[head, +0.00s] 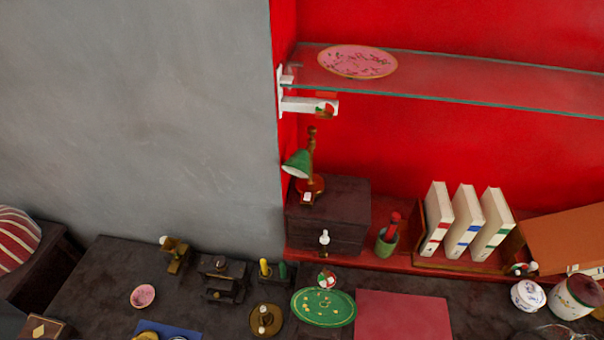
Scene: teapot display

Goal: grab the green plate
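The green plate (324,308) lies on the dark tabletop (110,275) near the bottom middle of the head view. It is oval in this view, with small yellow marks on its face. A small red, white and green ball-like object (326,280) sits right behind its rim. A red flat board or mat (402,316) lies close to its right side. Neither of my grippers shows in the head view.
A brass-coloured round object (266,320) stands left of the plate. A white-topped small figure (324,240) and a dark box (328,215) are behind it. A pink plate (357,62) rests on the glass shelf (470,85) above. Bare tabletop shows farther left.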

